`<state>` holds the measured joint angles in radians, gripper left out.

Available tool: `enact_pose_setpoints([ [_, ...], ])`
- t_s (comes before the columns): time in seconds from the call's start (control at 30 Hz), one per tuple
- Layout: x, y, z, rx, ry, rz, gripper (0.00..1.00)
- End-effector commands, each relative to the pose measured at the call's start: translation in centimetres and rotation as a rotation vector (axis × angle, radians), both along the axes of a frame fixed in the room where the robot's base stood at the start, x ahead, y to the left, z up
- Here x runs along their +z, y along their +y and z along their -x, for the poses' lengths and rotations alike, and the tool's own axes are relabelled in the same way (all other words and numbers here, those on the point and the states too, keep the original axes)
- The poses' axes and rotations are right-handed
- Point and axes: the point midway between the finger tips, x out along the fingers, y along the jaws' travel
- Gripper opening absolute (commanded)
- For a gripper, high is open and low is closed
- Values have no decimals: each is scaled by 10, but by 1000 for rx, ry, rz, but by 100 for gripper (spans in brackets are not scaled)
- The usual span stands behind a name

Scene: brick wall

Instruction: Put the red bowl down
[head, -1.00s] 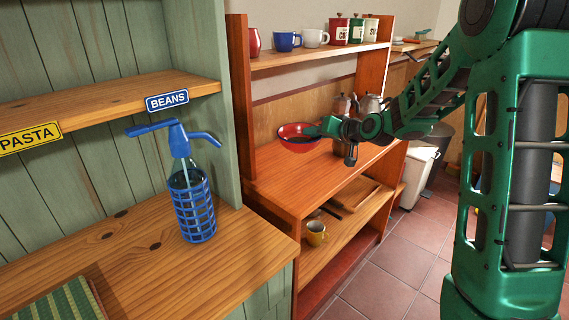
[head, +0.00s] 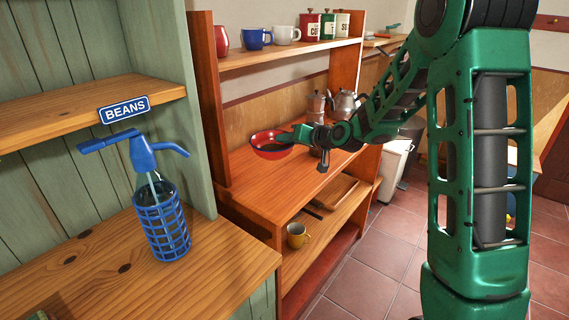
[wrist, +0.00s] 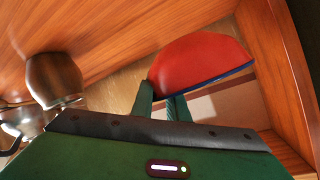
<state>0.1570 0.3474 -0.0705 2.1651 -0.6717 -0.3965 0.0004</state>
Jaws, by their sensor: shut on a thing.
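The red bowl (head: 270,146) has a dark inside and is over the middle board of the orange wooden shelf unit (head: 250,180) in the head view. My gripper (head: 290,137) is shut on its right rim. The bowl is held tilted, and I cannot tell from the head view whether it touches the board. In the wrist view the bowl (wrist: 200,62) shows its red outside and a blue rim edge, with the fingers of my gripper (wrist: 160,95) at its near side.
Metal pots (head: 343,104) stand right of the bowl, behind my arm. Mugs (head: 257,39) and canisters (head: 308,26) fill the upper shelf. A blue siphon bottle (head: 160,215) stands on the near counter. The board's front left looks clear.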

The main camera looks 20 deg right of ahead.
Motion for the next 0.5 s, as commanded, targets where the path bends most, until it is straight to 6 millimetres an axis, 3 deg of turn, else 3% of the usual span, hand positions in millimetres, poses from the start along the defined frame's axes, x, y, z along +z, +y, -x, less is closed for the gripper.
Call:
enact_pose_setpoints([
  [0.1, -19, 0, 0, 0, 2, -2, 0],
  [0.37, -35, 0, 0, 0, 0, -1, 0],
  [0.5, -53, 0, 0, 0, 2, -1, 0],
])
